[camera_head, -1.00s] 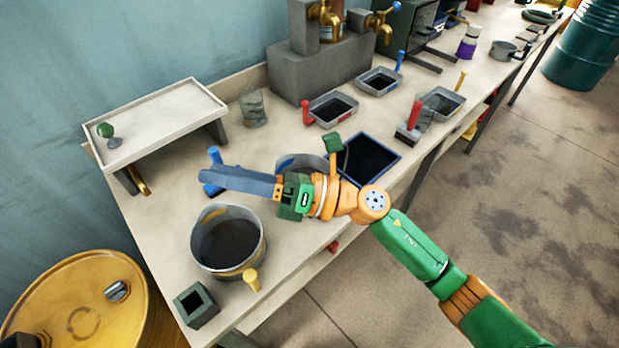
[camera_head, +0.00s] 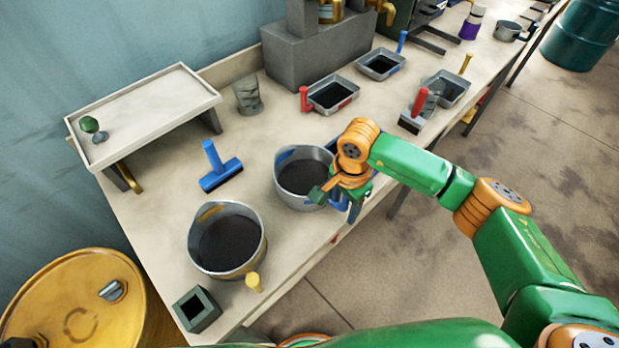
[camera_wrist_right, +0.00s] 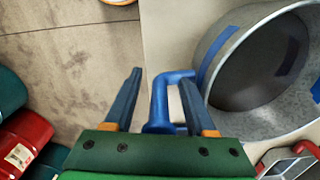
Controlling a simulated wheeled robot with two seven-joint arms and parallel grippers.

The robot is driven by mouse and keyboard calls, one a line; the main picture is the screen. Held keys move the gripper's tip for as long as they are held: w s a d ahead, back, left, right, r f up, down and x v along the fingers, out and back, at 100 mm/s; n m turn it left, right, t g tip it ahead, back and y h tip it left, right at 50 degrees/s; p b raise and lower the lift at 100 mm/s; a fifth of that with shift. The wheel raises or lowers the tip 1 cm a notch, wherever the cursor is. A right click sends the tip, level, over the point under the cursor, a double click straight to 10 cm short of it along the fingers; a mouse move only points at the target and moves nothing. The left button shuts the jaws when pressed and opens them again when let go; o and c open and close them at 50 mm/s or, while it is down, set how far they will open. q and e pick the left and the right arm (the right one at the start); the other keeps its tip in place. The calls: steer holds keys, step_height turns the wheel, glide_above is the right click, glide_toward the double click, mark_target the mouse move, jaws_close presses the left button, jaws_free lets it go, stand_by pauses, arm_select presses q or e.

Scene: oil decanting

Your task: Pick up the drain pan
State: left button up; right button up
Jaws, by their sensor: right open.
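A round grey pan (camera_head: 290,197) with blue marks and dark liquid stands on the bench, left of my right gripper in the head view. In the right wrist view this pan (camera_wrist_right: 270,122) fills the right side, and its blue handle (camera_wrist_right: 160,105) sticks up beside it. My right gripper (camera_head: 347,207) is at the pan's handle side by the bench's front edge. In the wrist view the open fingers (camera_wrist_right: 160,77) stand on either side of the blue handle, with gaps showing. A similar pan (camera_head: 200,265) with yellow marks and a yellow handle stands nearer. My left gripper is out of view.
A blue T-shaped tool (camera_head: 222,177) lies left of the blue-marked pan. A green square holder (camera_head: 196,310) stands at the near corner. Small trays with a red handle (camera_head: 305,99) and other handles sit farther back. A raised shelf (camera_head: 140,110) stands at the left.

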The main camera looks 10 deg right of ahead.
jaws_close()
steer(key=shift+r, duration=0.1)
stand_by(1.2)
